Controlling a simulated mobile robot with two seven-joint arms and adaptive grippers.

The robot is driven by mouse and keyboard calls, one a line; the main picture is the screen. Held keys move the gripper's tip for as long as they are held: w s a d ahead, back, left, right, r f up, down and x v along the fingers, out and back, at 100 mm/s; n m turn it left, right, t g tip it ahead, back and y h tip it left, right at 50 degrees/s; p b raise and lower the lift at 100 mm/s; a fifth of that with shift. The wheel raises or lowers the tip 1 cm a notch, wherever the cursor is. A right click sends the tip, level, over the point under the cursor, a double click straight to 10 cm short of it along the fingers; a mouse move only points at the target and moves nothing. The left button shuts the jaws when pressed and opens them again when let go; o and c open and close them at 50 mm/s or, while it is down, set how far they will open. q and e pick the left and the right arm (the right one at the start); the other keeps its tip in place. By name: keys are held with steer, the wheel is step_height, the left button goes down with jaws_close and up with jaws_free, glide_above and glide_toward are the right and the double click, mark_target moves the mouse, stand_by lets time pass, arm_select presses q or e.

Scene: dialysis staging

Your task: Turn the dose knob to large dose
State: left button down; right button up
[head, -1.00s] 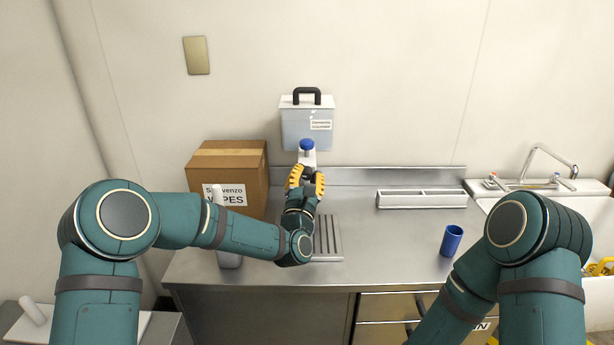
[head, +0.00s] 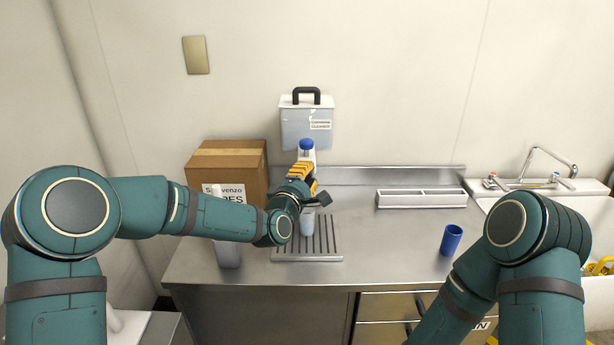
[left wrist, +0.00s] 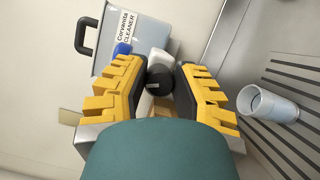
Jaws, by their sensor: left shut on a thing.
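The dispenser's cleaner container (head: 306,126) hangs on the back wall, with a black handle and a label. Below it are a blue cap (head: 306,145) and a white body (head: 308,157). In the left wrist view the black round dose knob (left wrist: 158,82) sits between the yellow fingers of my left gripper (left wrist: 161,76). In the head view my left gripper (head: 304,178), rolled sideways, covers the knob. It is shut on the knob. The knob's markings and setting cannot be read. My right gripper is out of view.
A pale cup (head: 308,222) stands on the slatted drip tray (head: 325,252) below the gripper; it also shows in the left wrist view (left wrist: 267,105). A cardboard box (head: 228,154) and white bottle (head: 228,252) are left. A blue cup (head: 451,240) and white bin (head: 421,200) are right.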

arm_select(q)
steer(key=m, duration=0.2)
steer(key=shift+r+m+g, duration=0.25)
steer(key=shift+m+g, duration=0.15)
steer(key=shift+m+g+y+p, duration=0.4)
steer(key=shift+m+g+p, duration=0.1)
steer(key=shift+m, duration=0.6)
steer(key=m+g+y+p, duration=0.1)
steer(key=m+p, duration=0.1)
steer(key=shift+d+r+m, duration=0.1)
steer(key=shift+m, duration=0.3)
steer(key=m+y+p, duration=0.1)
steer(key=m+p, duration=0.1)
steer(key=p, duration=0.2)
steer(key=shift+m+g+y, duration=0.3)
steer(key=shift+m+y, duration=0.1)
steer(key=m+y+p, duration=0.3)
steer(key=m+p, duration=0.2)
steer(key=p, duration=0.5)
steer(key=shift+y, duration=0.3)
steer(key=shift+w+f+m+y+p, duration=0.1)
steer(key=shift+f+m+y+p, duration=0.15)
steer(key=shift+m+y+p, duration=0.45)
steer(key=shift+a+p, duration=0.2)
steer(key=shift+p, duration=0.1)
